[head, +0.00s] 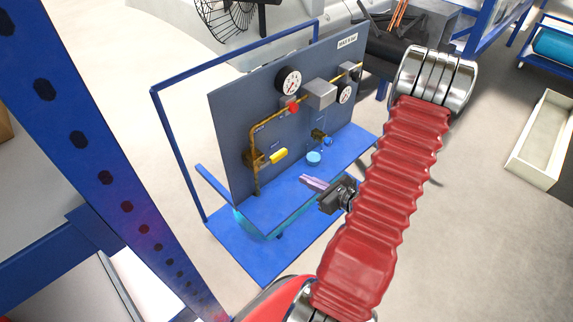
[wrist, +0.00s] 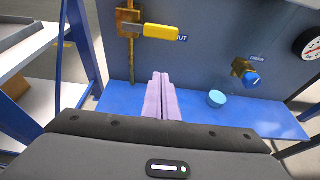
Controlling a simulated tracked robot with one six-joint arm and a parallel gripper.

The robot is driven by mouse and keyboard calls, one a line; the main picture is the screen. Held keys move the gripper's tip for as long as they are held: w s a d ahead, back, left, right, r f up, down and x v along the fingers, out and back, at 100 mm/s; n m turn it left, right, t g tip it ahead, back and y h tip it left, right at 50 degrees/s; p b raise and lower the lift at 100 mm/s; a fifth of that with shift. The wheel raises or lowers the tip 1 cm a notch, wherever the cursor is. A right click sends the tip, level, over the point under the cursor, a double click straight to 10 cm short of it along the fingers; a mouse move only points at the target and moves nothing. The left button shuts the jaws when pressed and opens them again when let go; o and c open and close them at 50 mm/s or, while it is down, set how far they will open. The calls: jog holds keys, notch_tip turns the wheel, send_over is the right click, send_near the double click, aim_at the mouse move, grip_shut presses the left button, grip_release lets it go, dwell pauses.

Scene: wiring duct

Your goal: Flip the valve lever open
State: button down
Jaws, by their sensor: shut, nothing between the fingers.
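The valve lever (head: 278,156) has a yellow handle and sits on a brass valve at the lower left of the grey panel (head: 228,120). In the wrist view the yellow lever (wrist: 160,32) points right from the valve (wrist: 128,24), roughly level, across the vertical brass pipe. My gripper (head: 306,180) is in front of the panel, low and to the right of the lever. In the wrist view my gripper's pale purple fingers (wrist: 159,78) are together and empty. Their tips are below the lever, apart from it.
A blue base shelf (wrist: 190,118) lies under the panel and carries a light blue round cap (wrist: 216,98). A brass valve with a blue knob (wrist: 252,80) is at right. Gauges (head: 288,80) and a red knob (head: 293,107) are higher up. A blue post (head: 95,150) stands at left.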

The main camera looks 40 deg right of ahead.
aim_at(274, 159)
jog(key=shift+w, duration=0.1)
jog(key=w, duration=0.9)
jog(key=shift+w+a+r, duration=0.15)
jog(key=shift+a+r, duration=0.05)
jog(key=shift+r, duration=0.15)
dwell(0.6)
dwell(0.4)
